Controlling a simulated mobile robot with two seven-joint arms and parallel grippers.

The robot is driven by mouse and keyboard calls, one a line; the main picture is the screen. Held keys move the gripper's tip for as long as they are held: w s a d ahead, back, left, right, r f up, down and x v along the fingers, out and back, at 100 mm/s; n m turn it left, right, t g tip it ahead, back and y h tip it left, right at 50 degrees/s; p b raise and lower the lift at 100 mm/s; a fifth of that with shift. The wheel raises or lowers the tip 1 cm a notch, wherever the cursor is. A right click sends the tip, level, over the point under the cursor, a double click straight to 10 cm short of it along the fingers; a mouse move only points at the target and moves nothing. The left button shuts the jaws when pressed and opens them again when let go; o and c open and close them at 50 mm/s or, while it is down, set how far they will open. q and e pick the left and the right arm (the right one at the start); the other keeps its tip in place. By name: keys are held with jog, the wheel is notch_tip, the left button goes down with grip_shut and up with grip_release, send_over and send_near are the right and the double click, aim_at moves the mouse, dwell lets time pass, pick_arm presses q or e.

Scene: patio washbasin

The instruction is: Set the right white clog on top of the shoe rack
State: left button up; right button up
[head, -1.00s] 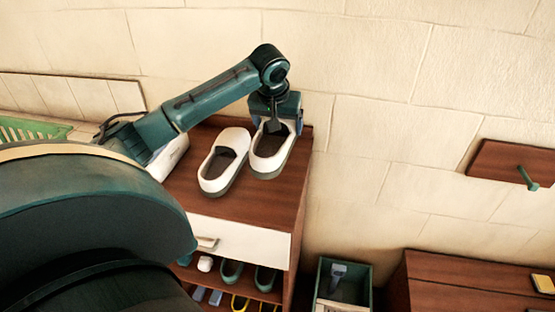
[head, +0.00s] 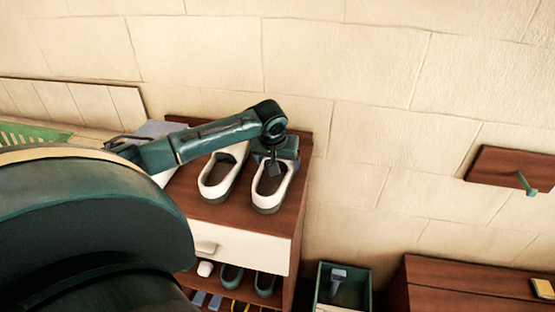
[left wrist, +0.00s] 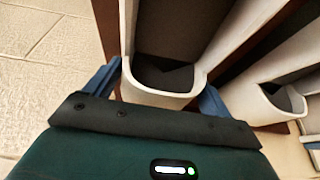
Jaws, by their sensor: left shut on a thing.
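The right white clog (head: 258,201) is over the front right part of the shoe rack's brown top (head: 227,217), toe toward the rack's front. I cannot tell whether its sole touches the top. My left gripper (head: 277,160) is shut on its back end; in the left wrist view blue fingers (left wrist: 158,86) flank the clog's rim (left wrist: 160,97). The other white clog (head: 213,193) stands to its left, apart from it, its back partly hidden by my arm. It also shows in the left wrist view (left wrist: 262,112). My right gripper is not in view.
Below the top are a white drawer (head: 245,250) and a shelf with green shoes (head: 232,275). A green bin (head: 343,285) stands right of the rack, then a brown cabinet (head: 450,290). A wall board with a peg (head: 527,185) hangs at right.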

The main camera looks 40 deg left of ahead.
aim_at(274, 180)
pick_arm(q)
jog(key=o, duration=1.1)
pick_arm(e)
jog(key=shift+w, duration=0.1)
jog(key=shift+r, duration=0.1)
pick_arm(q)
jog(key=b+v, duration=0.1)
jog(key=v, duration=1.1)
jog(key=shift+s, duration=0.1)
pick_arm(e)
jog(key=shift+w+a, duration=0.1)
